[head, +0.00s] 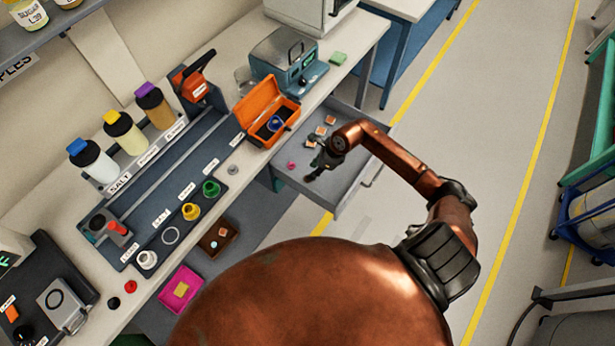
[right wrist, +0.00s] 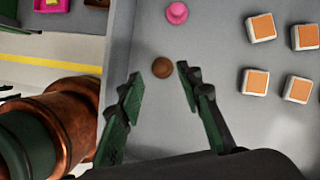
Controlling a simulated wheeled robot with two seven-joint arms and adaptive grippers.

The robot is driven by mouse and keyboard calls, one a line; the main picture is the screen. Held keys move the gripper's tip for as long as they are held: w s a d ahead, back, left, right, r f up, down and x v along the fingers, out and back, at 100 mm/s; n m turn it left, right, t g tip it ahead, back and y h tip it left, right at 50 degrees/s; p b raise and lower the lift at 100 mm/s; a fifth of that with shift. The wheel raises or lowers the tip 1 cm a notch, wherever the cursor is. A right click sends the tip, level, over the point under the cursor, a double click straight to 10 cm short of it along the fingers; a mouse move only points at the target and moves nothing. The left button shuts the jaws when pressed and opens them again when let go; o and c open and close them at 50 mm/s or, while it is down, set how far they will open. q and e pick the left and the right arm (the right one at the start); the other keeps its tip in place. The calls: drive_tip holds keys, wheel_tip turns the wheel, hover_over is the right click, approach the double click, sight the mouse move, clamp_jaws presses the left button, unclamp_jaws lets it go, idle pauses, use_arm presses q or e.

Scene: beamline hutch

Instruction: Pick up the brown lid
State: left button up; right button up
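The brown lid (right wrist: 162,68) is a small round brown disc lying on the grey floor of an open drawer (head: 345,190). In the right wrist view it sits just beyond and between the fingertips of my right gripper (right wrist: 158,82), which is open and empty. In the head view my right gripper (head: 318,168) hangs over the drawer, and I cannot make out the brown lid there. My left gripper is not in view.
A pink lid (right wrist: 177,13) lies near the brown lid. Several white blocks with orange tops (right wrist: 260,27) lie to the right in the drawer. The worktop holds an open orange case (head: 262,97), bottles and colored rings.

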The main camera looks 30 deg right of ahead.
drive_tip(key=x, duration=0.5)
drive_tip(key=shift+d+f, duration=0.2)
drive_tip(key=shift+f, duration=0.15)
drive_tip(key=shift+s, duration=0.1)
drive_tip(key=shift+c, duration=0.7)
drive_tip(key=c, duration=0.6)
drive_tip(key=shift+c, duration=0.8)
